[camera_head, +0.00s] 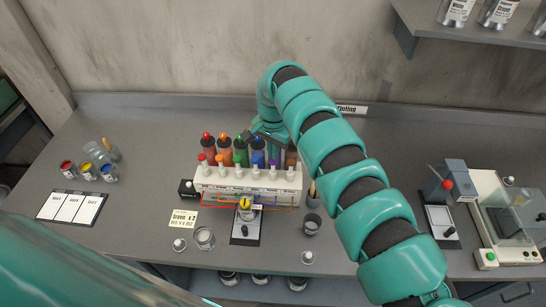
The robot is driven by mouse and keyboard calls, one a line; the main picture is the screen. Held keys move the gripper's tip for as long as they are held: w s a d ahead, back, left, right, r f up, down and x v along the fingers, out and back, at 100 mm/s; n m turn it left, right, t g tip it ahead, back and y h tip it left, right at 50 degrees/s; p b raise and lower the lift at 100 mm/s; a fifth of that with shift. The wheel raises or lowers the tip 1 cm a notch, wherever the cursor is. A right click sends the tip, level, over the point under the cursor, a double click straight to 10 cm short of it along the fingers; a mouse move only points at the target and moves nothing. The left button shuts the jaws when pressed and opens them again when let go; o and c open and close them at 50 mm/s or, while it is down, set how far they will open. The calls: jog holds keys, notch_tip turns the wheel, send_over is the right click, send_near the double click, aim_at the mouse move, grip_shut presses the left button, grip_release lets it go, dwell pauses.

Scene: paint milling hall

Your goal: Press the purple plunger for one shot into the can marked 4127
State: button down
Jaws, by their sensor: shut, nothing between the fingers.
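The dispenser (248,181) is a white block on the bench with a row of coloured plungers along its top and coloured bottles behind. The purple plunger (272,164) stands right of the middle of the row. A small can (245,213) with yellow at its top stands under the nozzles in front, on a dark plate; I cannot read a mark 4127 on it. My gripper (264,138) is shut and empty, just above and behind the purple plunger, partly hidden by my arm and the bottles. I cannot tell the exact gap, but no contact shows.
A handwritten card (184,219), a glass jar (204,238) and a dark cup (312,224) stand in front. Paint pots and a white card tray (72,207) are at left. A balance (505,220) is at right. A shelf (470,36) hangs upper right.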

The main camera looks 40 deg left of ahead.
jog(key=shift+f+b, duration=1)
jog(key=shift+f, duration=0.65)
jog(key=shift+r, duration=0.1)
jog(key=shift+r+b, duration=0.3)
jog(key=shift+r, duration=1.45)
jog(key=shift+r, duration=0.1)
jog(key=shift+r, duration=2.45)
